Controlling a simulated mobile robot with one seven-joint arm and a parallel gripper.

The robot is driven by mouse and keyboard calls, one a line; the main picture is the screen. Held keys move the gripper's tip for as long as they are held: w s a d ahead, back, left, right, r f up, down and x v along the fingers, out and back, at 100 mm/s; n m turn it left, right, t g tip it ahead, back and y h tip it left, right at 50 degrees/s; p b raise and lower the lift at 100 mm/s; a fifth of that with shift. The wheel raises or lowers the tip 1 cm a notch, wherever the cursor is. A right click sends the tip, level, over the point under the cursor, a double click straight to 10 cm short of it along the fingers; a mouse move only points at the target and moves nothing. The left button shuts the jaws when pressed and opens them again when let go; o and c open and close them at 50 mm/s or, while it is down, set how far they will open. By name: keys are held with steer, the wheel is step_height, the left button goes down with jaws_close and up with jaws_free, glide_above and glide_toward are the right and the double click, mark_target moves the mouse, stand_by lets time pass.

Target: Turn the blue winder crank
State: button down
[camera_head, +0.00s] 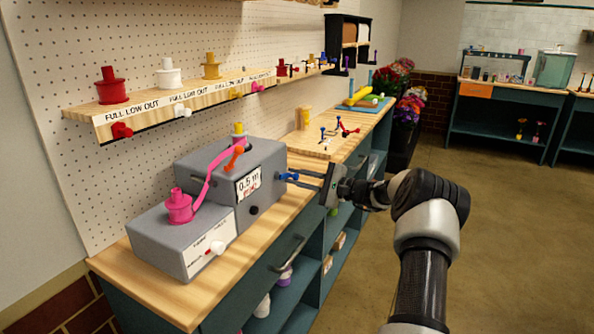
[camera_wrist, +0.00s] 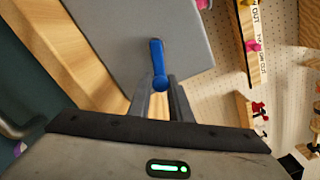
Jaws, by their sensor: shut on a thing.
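The grey winder box (camera_head: 236,171) stands on the wooden counter. Its blue crank (camera_head: 290,177) sticks out from the right side. My gripper (camera_head: 300,178) reaches in from the right with its fingers at the crank. In the wrist view the blue crank (camera_wrist: 158,62) lies against the grey box side (camera_wrist: 185,30), with its rounded lower end between my fingertips (camera_wrist: 161,86). The gripper is shut on that end. A pink ribbon (camera_head: 214,172) runs from a pink spool (camera_head: 180,207) up to the top of the winder, past an orange lever (camera_head: 234,158).
A lower grey box (camera_head: 185,242) with a white knob adjoins the winder on the left. A shelf (camera_head: 190,100) with red, white and yellow spools hangs on the pegboard above. Small tools lie on a wooden board (camera_head: 325,143) behind. Open floor (camera_head: 500,220) lies to the right.

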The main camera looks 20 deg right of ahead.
steer(key=m, duration=0.1)
steer(key=m+p, duration=0.1)
steer(key=m, duration=0.1)
steer(key=a+f+m+p, duration=0.1)
steer(key=shift+s+f+m, duration=0.1)
steer(key=shift+s+m, duration=0.2)
steer(key=m+p, duration=0.1)
steer(key=a+f+m, duration=0.1)
steer(key=m, duration=0.1)
steer(key=s+m+p, duration=0.1)
steer(key=m, duration=0.1)
steer(key=shift+a+f+p, duration=0.15)
steer(key=shift+p, duration=0.2)
steer(key=m+p, duration=0.1)
steer(key=m, duration=0.1)
steer(key=s+a+m+p, duration=0.1)
steer(key=m, duration=0.1)
steer(key=shift+a+f, duration=0.1)
steer(key=shift+a, duration=0.05)
steer(key=m+p, duration=0.1)
steer(key=m, duration=0.1)
steer(key=s+a+m+p, duration=0.1)
steer(key=m+p, duration=0.1)
steer(key=m, duration=0.1)
steer(key=shift+s+a+m, duration=0.25)
steer(key=shift+a+m, duration=0.05)
steer(key=shift+a, duration=0.05)
